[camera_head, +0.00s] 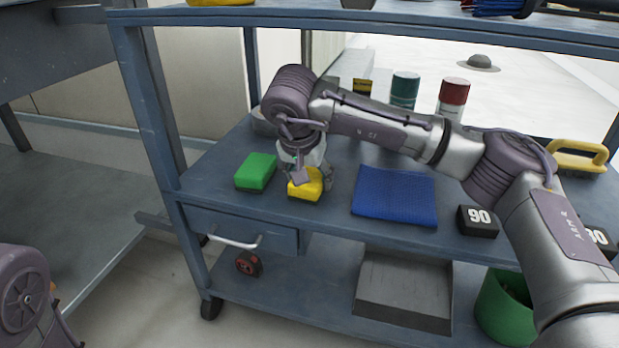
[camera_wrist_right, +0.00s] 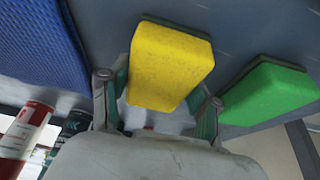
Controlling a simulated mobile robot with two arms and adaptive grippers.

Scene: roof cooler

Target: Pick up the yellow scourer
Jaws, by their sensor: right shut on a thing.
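The yellow scourer (camera_head: 306,185) is on the middle shelf of the blue-grey cart, near its front edge. My right gripper (camera_head: 308,180) reaches down over it and is shut on it. In the right wrist view the yellow scourer (camera_wrist_right: 170,65) sits between the two fingers of the right gripper (camera_wrist_right: 160,100). I cannot tell whether it is lifted off the shelf. My left gripper is not in view; only a part of my left arm shows at the lower left.
A green scourer (camera_head: 256,172) lies just left, also in the wrist view (camera_wrist_right: 268,95). A blue cloth (camera_head: 395,196) lies right. A black block marked 90 (camera_head: 478,221), a green can (camera_head: 404,90) and a red-and-white can (camera_head: 453,97) stand on the shelf. An upper shelf (camera_head: 330,24) overhangs it.

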